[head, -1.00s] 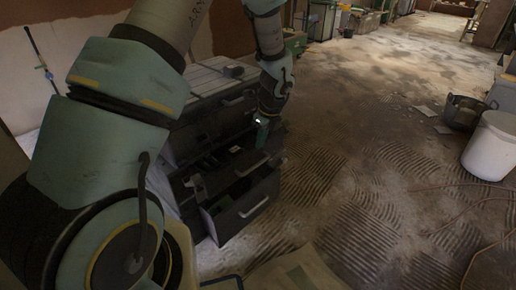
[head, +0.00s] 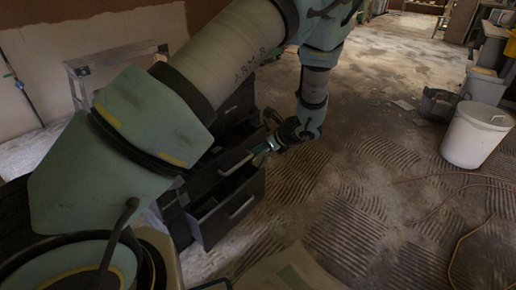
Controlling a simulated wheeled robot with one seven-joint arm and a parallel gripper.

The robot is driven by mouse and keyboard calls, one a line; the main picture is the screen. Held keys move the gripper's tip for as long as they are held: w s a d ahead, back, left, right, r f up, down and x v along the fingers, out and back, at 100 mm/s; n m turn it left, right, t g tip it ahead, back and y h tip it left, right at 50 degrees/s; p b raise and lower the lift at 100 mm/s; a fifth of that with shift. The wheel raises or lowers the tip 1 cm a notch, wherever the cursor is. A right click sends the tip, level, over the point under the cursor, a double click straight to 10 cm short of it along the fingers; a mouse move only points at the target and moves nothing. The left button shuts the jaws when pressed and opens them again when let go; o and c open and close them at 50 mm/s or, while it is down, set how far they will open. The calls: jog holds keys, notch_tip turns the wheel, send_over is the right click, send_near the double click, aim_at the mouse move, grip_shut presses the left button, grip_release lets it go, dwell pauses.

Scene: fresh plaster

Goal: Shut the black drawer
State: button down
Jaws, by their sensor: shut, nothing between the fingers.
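The black drawer cabinet (head: 236,112) stands left of centre, largely hidden behind my arm. Two of its drawers are pulled out, one above the other. The upper open drawer (head: 232,172) has a pale bar handle on its front. The lower open drawer (head: 236,212) shows a dark inside and a similar handle. My gripper (head: 262,150) is shut and empty. It points left, at the right end of the upper open drawer's front, near its handle. I cannot tell whether it touches.
A step ladder or small platform (head: 112,58) stands behind my arm at the left. A white bucket (head: 476,135) and a dark tub (head: 438,104) are at the right. A cable (head: 458,235) lies on the floor. The ridged floor right of the drawers is clear.

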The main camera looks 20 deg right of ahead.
aim_at(234, 152)
jog(key=x, duration=0.3)
jog(key=w+r+x, duration=0.1)
jog(key=x, duration=0.4)
jog(key=shift+w+a, duration=0.35)
jog(key=shift+a, duration=0.1)
jog(key=shift+w+a, duration=0.3)
jog(key=shift+w, duration=0.2)
jog(key=shift+w, duration=0.1)
jog(key=shift+w+a+b, duration=0.1)
jog(key=shift+w+a, duration=0.3)
jog(key=shift+w, duration=0.25)
jog(key=shift+w+a+b, duration=0.1)
jog(key=shift+w+a, duration=0.3)
jog(key=shift+w, duration=0.3)
jog(key=shift+w+a+b, duration=0.1)
jog(key=shift+w+a, duration=0.25)
jog(key=shift+w, duration=0.3)
